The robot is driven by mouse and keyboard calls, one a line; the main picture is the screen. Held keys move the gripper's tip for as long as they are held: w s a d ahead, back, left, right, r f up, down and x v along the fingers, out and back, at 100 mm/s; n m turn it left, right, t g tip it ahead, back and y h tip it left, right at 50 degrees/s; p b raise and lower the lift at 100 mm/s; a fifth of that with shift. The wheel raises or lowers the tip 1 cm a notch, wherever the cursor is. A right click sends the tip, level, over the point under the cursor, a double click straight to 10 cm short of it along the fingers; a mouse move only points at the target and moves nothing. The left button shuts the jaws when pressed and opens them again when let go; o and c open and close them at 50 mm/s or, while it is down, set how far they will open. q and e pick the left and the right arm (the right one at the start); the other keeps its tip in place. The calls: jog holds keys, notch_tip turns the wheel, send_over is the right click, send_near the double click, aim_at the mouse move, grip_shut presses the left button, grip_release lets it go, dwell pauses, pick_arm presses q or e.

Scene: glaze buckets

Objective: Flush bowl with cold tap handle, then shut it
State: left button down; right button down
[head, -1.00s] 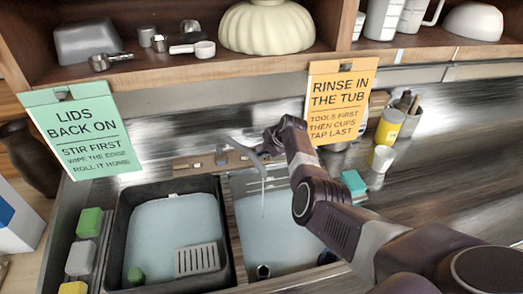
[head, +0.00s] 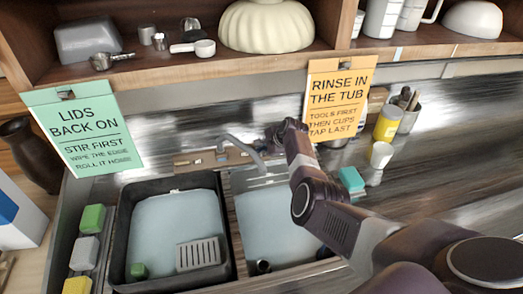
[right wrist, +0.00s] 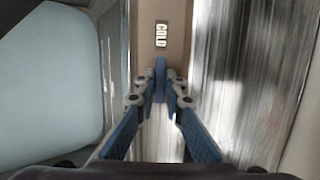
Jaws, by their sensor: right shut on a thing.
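My right gripper (right wrist: 160,90) is shut on the blue cold tap handle (right wrist: 160,72), which stands between its fingertips below a COLD label (right wrist: 161,35) in the right wrist view. In the head view my right arm reaches over the sink to the tap ledge, and the fingers and handle are hard to make out there. The grey curved spout (head: 240,147) arches over the right basin (head: 275,225). No stream of water shows under it. The right basin is pale blue inside, and its right part is hidden by my arm. My left gripper is not in view.
A black tub (head: 123,225) with a grey slotted piece (head: 198,253) sits left of the basin. A teal sponge (head: 351,179) lies right of my arm. A yellow can (head: 388,124) and white cup (head: 381,155) stand behind it. A shelf (head: 180,63) spans the back.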

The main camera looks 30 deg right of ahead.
jog(key=c, duration=2)
grip_release()
notch_tip(320, 180, up, 10)
